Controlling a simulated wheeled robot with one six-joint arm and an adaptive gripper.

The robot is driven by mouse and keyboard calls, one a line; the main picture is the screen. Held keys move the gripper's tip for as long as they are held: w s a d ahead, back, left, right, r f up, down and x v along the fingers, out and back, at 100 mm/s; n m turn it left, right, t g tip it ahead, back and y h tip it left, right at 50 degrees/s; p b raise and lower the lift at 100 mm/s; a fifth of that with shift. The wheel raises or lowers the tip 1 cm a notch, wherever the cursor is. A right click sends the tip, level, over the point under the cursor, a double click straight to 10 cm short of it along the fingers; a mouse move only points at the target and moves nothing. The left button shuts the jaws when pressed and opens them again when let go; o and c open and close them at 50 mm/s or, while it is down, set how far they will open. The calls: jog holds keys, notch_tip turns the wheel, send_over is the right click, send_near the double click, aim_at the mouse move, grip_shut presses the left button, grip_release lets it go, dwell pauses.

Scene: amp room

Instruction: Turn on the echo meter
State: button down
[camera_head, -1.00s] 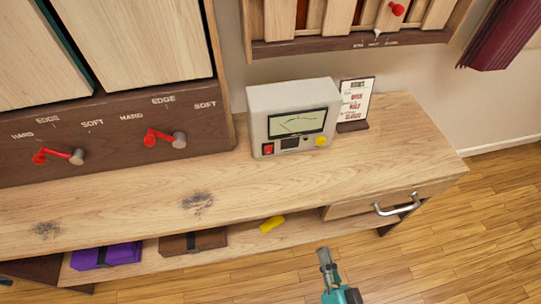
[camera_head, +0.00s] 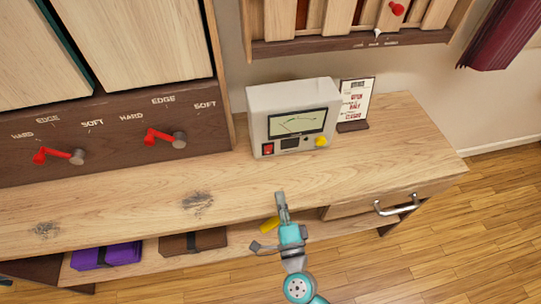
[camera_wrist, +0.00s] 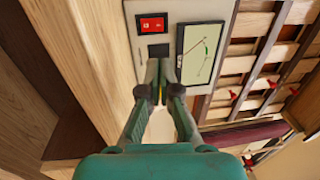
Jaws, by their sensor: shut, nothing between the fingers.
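The echo meter (camera_head: 292,115) is a light grey box standing on the wooden bench. Its front has a dial window (camera_head: 297,122), a red rocker switch (camera_head: 268,149), a dark square and a yellow knob (camera_head: 321,141). My gripper (camera_head: 281,196) is over the front edge of the bench, in front of the meter and apart from it. In the wrist view my gripper (camera_wrist: 160,64) is shut and empty and points toward the meter face. There the red switch (camera_wrist: 152,24) shows above the fingertips, slightly left. The fingers hide the yellow knob almost wholly.
A small sign (camera_head: 355,102) stands right of the meter. Red levers (camera_head: 165,138) are on the dark panel at left. A drawer with a metal handle (camera_head: 397,205) is at front right. Purple (camera_head: 106,257) and brown (camera_head: 193,242) items lie on the lower shelf. The benchtop before the meter is clear.

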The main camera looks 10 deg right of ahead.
aim_at(269, 148)
dwell(0.3)
jog(key=w, duration=0.4)
jog(key=w+r, duration=0.1)
jog(key=w, duration=0.9)
jog(key=shift+r, duration=0.35)
jog(key=shift+w+r, duration=0.2)
jog(key=shift+w, duration=0.1)
jog(key=shift+s, duration=0.2)
